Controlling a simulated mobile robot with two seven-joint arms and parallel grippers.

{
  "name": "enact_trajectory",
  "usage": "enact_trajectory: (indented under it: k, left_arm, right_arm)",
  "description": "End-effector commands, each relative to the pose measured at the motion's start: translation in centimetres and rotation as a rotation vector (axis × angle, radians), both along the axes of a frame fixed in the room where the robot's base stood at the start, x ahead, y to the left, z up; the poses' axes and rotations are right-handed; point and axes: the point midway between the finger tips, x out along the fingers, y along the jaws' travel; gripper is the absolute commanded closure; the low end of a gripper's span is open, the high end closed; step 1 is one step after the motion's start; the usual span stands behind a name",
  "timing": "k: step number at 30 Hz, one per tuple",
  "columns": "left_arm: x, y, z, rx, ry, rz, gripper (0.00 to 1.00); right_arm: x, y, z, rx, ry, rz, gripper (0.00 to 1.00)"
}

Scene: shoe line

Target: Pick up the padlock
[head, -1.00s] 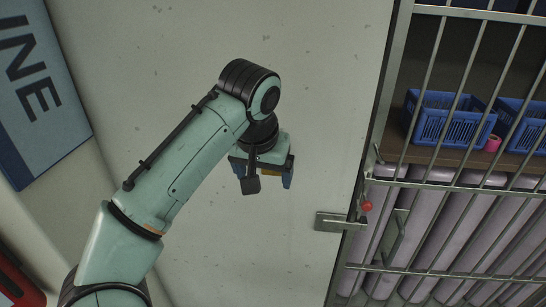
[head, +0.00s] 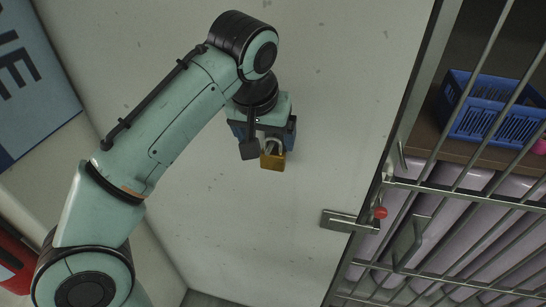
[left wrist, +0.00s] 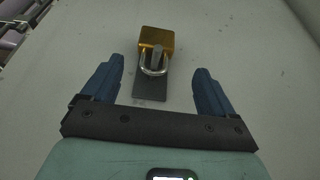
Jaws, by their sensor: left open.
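The padlock (head: 272,160) has a brass body and a silver shackle. It hangs by the shackle on a dark grey hook or tab on the pale wall panel. It also shows in the left wrist view (left wrist: 157,40), ahead of the fingertips and near the middle of the gap between them. My left gripper (left wrist: 158,75) is open and empty, with one blue finger on each side. In the head view the left gripper (head: 268,135) is just above the padlock and partly covers its shackle. My right gripper is not in view.
A barred metal gate (head: 440,190) stands at the right, with a latch plate (head: 345,221) and a red knob (head: 380,213) at its edge. Behind the bars are a blue basket (head: 490,110) and several lilac rolls. The panel around the padlock is otherwise bare.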

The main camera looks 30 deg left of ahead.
Motion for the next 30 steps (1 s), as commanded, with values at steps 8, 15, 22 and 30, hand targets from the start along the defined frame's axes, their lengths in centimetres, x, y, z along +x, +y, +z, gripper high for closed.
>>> enact_trajectory:
  k: [8,15,22,30]
  left_arm:
    - [0.8,0.1,-2.2,0.0,0.001,0.001,0.13]
    - [2.1,-0.1,-5.6,0.0,0.003,0.001,0.13]
    - [2.6,0.0,-6.3,-0.001,-0.001,0.001,0.13]
    - [2.6,0.0,-6.2,-0.001,-0.001,0.001,0.62]
  right_arm:
    - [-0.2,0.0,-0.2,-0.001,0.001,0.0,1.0]
    - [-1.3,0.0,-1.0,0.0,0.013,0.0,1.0]
    - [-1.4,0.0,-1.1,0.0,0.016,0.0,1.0]
    - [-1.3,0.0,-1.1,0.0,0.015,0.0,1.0]
